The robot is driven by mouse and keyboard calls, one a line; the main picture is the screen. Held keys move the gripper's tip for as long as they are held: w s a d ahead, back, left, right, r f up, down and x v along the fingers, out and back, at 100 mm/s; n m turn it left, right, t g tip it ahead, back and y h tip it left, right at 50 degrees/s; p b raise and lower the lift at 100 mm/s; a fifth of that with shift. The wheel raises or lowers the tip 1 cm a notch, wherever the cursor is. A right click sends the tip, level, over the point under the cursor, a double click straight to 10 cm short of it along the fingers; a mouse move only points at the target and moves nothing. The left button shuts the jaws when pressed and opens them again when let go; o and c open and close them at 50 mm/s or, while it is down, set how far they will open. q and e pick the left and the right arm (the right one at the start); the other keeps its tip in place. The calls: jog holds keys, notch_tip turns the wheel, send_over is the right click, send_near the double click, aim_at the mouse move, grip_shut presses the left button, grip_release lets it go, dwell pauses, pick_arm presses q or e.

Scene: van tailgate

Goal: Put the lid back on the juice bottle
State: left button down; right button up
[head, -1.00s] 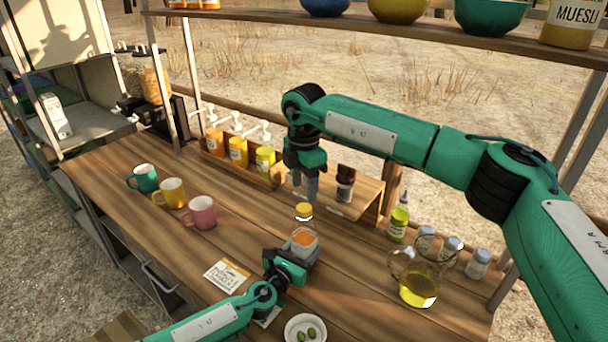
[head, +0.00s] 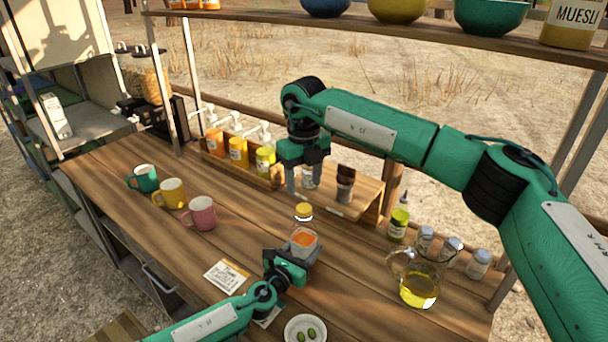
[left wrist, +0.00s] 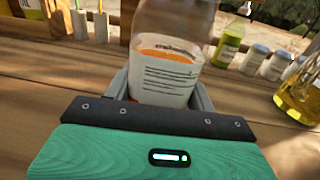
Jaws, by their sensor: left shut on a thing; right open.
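The juice bottle (head: 303,243), clear with orange juice low inside, stands upright at the front middle of the counter. My left gripper (head: 298,256) is shut around its lower body; the left wrist view shows the bottle (left wrist: 165,75) between both fingers, its top cut off. The yellow lid (head: 303,210) sits at the top of the bottle's neck; I cannot tell how tightly it is seated. My right gripper (head: 304,186) points down just above the lid, open and empty, its fingers apart.
Behind stand a wooden rack with sauce pump bottles (head: 238,152) and a wooden stand (head: 368,195) with jars. Right are a green bottle (head: 398,222), shakers and an oil jug (head: 418,290). Three mugs (head: 172,194) stand left; a card (head: 227,276) and olive dish (head: 306,328) lie in front.

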aim_at(304, 208)
jog(key=n, duration=0.6)
jog(key=shift+r, duration=0.25)
jog(key=n, duration=0.7)
jog(key=shift+r, duration=0.25)
jog(key=shift+f, duration=4.05)
jog(key=c, duration=1)
